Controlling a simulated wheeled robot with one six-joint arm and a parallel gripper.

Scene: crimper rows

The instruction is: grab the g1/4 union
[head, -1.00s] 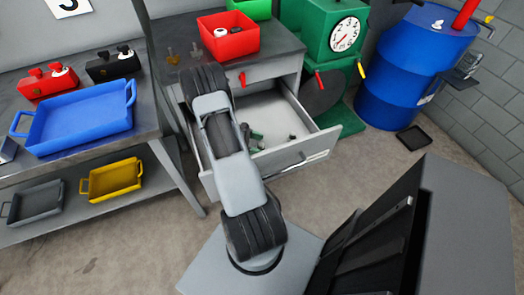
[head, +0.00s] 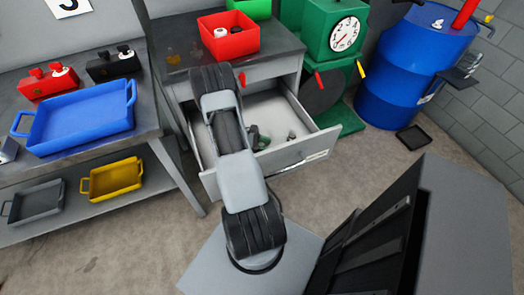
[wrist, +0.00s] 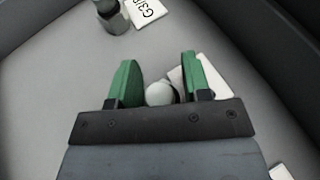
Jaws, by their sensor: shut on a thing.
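My gripper (wrist: 168,82) has green fingers and is low inside the open drawer. Its fingers are shut on a rounded grey fitting (wrist: 160,94), which sits between them near the palm. The gripper's body hides the lower part of this fitting. A white card (wrist: 188,76) lies beside and behind the right finger, and its print cannot be read. In the head view the green fingers show in the drawer (head: 318,150), just right of my arm.
Another grey fitting (wrist: 114,18) stands in the drawer beside a card (wrist: 147,10) that reads G3/8. The drawer walls close in around the gripper. A red bin (head: 232,43) stands on the cabinet top above. A blue tray (head: 80,122) is on the bench at left.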

